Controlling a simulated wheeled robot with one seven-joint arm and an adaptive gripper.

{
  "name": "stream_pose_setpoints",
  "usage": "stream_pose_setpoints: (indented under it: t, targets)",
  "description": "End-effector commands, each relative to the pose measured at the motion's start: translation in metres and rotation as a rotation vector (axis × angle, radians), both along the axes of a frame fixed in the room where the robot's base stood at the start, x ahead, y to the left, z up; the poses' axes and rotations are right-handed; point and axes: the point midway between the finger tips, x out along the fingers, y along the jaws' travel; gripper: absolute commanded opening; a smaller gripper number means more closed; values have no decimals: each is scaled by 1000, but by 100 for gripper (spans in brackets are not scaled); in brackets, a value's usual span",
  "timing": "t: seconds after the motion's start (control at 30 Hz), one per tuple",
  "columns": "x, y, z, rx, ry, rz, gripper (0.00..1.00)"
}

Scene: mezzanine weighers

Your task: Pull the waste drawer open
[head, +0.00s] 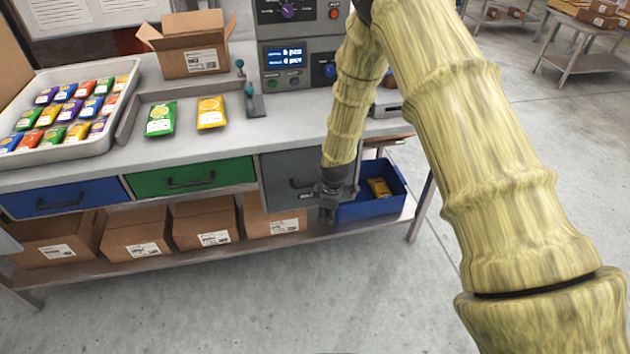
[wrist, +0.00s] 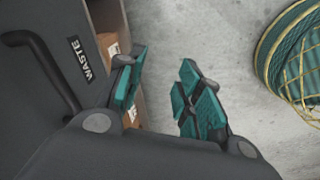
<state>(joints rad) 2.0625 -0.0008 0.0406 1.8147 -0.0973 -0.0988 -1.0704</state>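The waste drawer (head: 278,180) is the grey, tall front at the right of the bench's drawer row, and looks flush with the bench. Its label reads WASTE in the wrist view (wrist: 82,57). Its dark bar handle (wrist: 48,68) shows at the left of the wrist view. My gripper (head: 328,208) is in front of the drawer's right part in the head view, partly hiding it. In the wrist view the teal fingers (wrist: 160,88) are apart with nothing between them. The handle lies left of both fingers, outside the gap.
A blue drawer (head: 65,198) and a green drawer (head: 190,178) are to the left. Cartons (head: 208,222) and a blue bin (head: 358,209) with a yellow packet stand on the lower shelf. A green basket (wrist: 290,60) is on the floor. Floor in front is clear.

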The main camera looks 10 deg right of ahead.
Motion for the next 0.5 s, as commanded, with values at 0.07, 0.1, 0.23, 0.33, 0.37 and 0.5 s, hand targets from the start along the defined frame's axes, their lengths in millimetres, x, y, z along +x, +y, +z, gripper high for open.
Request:
stream_pose_setpoints:
  t: [0.07,0.1,0.23,0.33,0.37,0.5]
  targets:
    - [45,3,38,-27,-28,121,35]
    - [62,5,54,-40,-35,176,35]
    - [98,7,93,-76,-48,309,35]
    - [111,8,109,-90,-51,361,35]
    - [113,8,111,-92,-51,369,35]
    - [116,8,110,-96,-51,383,35]
